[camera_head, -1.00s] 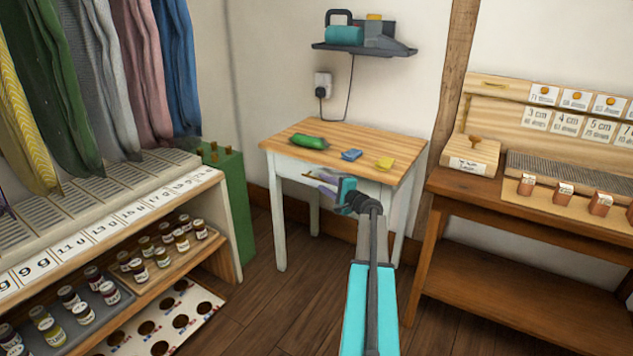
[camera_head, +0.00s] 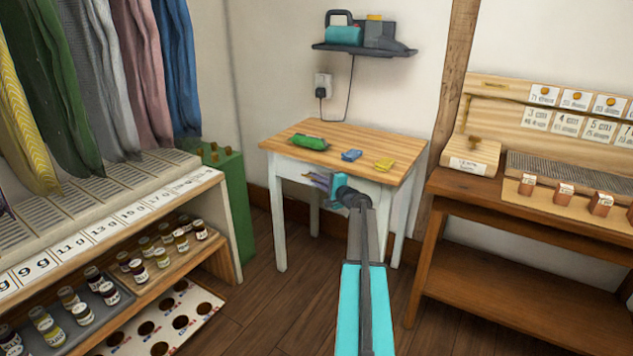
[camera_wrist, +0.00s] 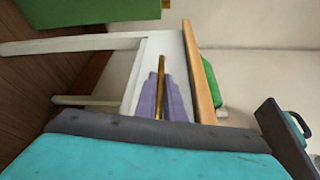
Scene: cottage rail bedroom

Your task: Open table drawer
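The small table (camera_head: 345,140) has a wooden top and white legs, and stands against the back wall. Its white drawer front (camera_head: 292,170) lies under the tabletop and looks closed; my gripper hides part of it. My gripper (camera_head: 317,181) is at the drawer front, with purple fingers. In the wrist view, a long brass handle (camera_wrist: 161,75) runs along the drawer front (camera_wrist: 166,48). The fingers (camera_wrist: 163,98) lie close on both sides of the handle. I cannot tell whether they press on it.
A green item (camera_head: 310,142), a blue item (camera_head: 351,155) and a yellow item (camera_head: 384,165) lie on the tabletop. A shelf with jars stands left, a green box (camera_head: 228,200) beside it, and a wooden bench (camera_head: 480,200) right. Floor before the table is clear.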

